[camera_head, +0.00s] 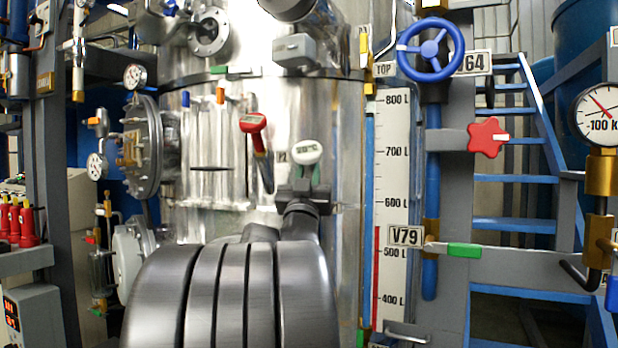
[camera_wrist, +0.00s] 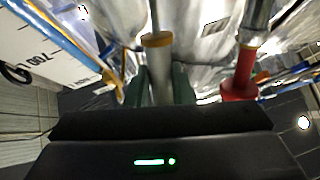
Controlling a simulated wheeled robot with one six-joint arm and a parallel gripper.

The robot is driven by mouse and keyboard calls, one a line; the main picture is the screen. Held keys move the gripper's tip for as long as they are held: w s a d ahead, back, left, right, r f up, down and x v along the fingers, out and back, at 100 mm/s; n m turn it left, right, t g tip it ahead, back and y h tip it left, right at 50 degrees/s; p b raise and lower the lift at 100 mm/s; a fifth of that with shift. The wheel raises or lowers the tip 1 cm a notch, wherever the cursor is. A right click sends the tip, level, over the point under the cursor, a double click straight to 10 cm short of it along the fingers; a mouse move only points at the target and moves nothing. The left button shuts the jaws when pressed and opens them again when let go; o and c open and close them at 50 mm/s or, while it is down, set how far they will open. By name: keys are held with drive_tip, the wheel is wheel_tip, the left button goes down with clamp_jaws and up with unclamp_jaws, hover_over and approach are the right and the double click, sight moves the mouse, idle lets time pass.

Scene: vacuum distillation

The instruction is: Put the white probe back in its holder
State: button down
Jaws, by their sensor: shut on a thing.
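The white probe (camera_head: 306,152), with a small display on its head, is in my gripper (camera_head: 302,180) in front of the steel vessel. In the wrist view my gripper (camera_wrist: 159,85) has its green fingers on either side of the probe's pale body (camera_wrist: 158,75), shut on it. A tan collar (camera_wrist: 156,40) and a thin grey stem show beyond the fingers. A red probe (camera_head: 253,122) is to the left; its red body (camera_wrist: 238,85) is at the right in the wrist view. A partly hidden label is just left of the white head. I cannot make out the white probe's holder.
The steel vessel (camera_head: 230,190) fills the middle behind my arm. A level scale (camera_head: 392,180), a blue handwheel (camera_head: 431,50) and a red knob (camera_head: 486,138) are at the right. A round flange (camera_head: 145,147) with gauges sticks out at the left.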

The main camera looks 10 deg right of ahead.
sight(306, 160)
drive_tip(key=shift+s+a+r+p, duration=0.2)
drive_tip(key=shift+s+r+p, duration=0.1)
drive_tip(key=shift+s+r, duration=0.45)
drive_tip(key=shift+w+r, duration=0.1)
drive_tip(key=shift+s+a+f+b, duration=0.25)
drive_tip(key=shift+s+a+b, duration=0.15)
drive_tip(key=shift+s, duration=0.65)
drive_tip(key=shift+s+a+f+b, duration=0.3)
drive_tip(key=shift+s+b, duration=0.2)
drive_tip(key=shift+s, duration=0.5)
drive_tip(key=shift+s+a+f+b, duration=0.3)
drive_tip(key=shift+s+b, duration=0.15)
drive_tip(key=shift+s, duration=0.6)
